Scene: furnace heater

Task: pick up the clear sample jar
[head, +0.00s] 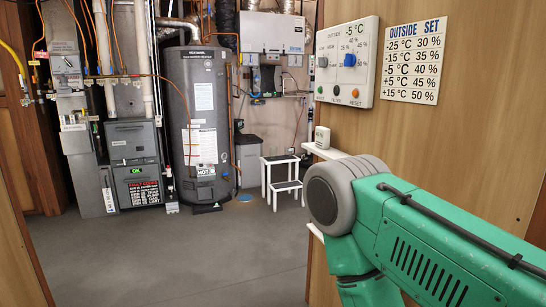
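I cannot make out a clear sample jar in the head view. My green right arm (430,235) comes in from the lower right, with a grey joint at its far end. Its gripper is not in view. My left arm and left gripper are not in view. The arm hides part of the wood wall and a white ledge (325,152) on it.
A white control panel (346,62) and a settings chart (413,59) are on the right wall. A small white device (322,137) stands on the ledge. A grey tank (200,120), furnace (135,165) and white step stool (283,180) stand at the back. The grey floor (170,255) is clear.

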